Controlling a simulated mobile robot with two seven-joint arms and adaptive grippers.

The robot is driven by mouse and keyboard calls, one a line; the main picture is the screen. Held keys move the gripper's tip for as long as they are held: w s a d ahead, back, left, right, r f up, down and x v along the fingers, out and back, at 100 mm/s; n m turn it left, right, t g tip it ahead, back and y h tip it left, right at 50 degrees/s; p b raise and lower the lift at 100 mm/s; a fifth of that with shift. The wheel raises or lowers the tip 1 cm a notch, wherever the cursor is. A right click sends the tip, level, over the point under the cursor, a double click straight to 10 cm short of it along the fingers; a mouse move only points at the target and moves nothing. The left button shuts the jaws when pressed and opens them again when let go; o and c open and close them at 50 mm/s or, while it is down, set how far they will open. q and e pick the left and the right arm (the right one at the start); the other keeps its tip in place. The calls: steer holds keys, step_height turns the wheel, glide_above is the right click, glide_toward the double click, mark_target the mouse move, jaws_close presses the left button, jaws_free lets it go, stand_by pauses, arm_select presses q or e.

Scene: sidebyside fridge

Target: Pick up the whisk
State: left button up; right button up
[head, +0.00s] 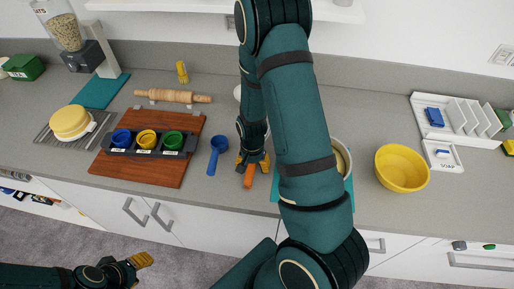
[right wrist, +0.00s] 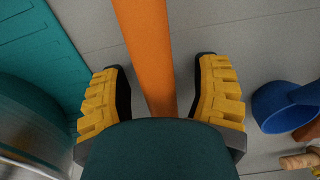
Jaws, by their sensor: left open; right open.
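An orange handle (head: 249,178), which I take to be the whisk's, points toward the counter's front edge. Its other end is hidden by my right arm and gripper. My right gripper (head: 252,162) is over the handle. In the right wrist view the orange handle (right wrist: 148,50) runs between the two yellow fingertips, with gaps on both sides. That gripper is open and not closed on it. My left gripper (head: 142,261) is open and empty, low at the left in front of the cabinets.
A blue scoop (head: 216,152) lies just left of the handle. A teal mat (head: 275,190) and a pot are to its right, partly behind my arm. A yellow bowl (head: 402,168) stands further right. A wooden board (head: 150,172) with coloured cups lies left.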

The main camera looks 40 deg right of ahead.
steer(key=shift+o, duration=0.2)
jaws_close()
steer(key=shift+r, duration=0.1)
